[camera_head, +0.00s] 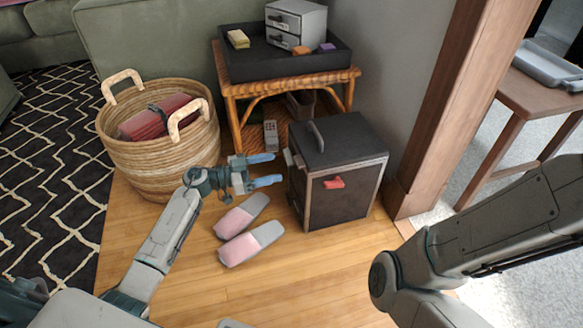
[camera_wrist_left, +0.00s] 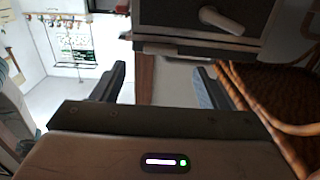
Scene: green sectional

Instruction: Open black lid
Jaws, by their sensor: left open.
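A dark box (camera_head: 340,195) stands on the wooden floor. Its flat black lid (camera_head: 348,137) lies level on top and looks closed, with an upright grey handle (camera_head: 317,137) at its left side. A red piece (camera_head: 334,183) sticks out of the box's front. My left gripper (camera_head: 265,170) is open and empty, just left of the box, with its blue fingertips pointing toward it. In the left wrist view the open fingers (camera_wrist_left: 158,82) have nothing between them, and a dark box-like thing with a light handle (camera_wrist_left: 222,20) shows at the top. My right gripper is out of the picture.
Pink and grey slippers (camera_head: 243,217) lie below my left gripper. A wicker basket (camera_head: 158,150) stands at the left. A wicker table (camera_head: 290,87) with a black tray (camera_head: 248,68) stands behind the box. A wooden post (camera_head: 440,95) rises to the right.

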